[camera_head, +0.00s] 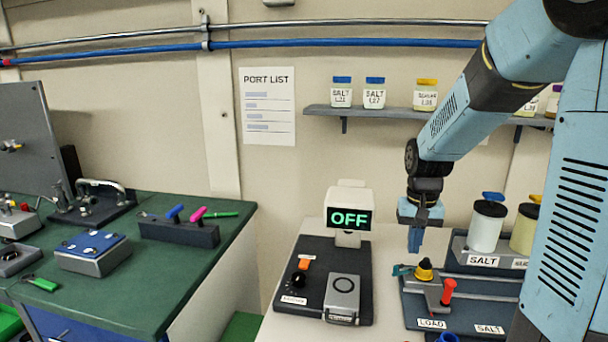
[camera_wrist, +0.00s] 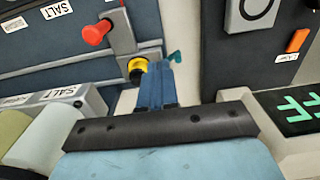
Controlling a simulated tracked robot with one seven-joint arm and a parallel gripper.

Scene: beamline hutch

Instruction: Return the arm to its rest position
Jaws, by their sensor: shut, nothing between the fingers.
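My arm, light blue with black joints, reaches in from the right in the head view. My gripper (camera_head: 415,240) points down over the white bench, with its blue fingers closed together and nothing between them. In the wrist view the shut fingers (camera_wrist: 155,85) show at the centre. The gripper is above the gap between the lamp base and the board with the yellow and red knobs. I cannot tell its exact height above the bench.
A display reading OFF (camera_head: 349,218) stands left of the gripper, behind a dark base (camera_head: 310,275). A knobbed board (camera_head: 455,315) and SALT containers (camera_head: 487,226) are close on the right. A jar shelf (camera_head: 390,112) is behind. A green bench (camera_head: 190,270) lies left.

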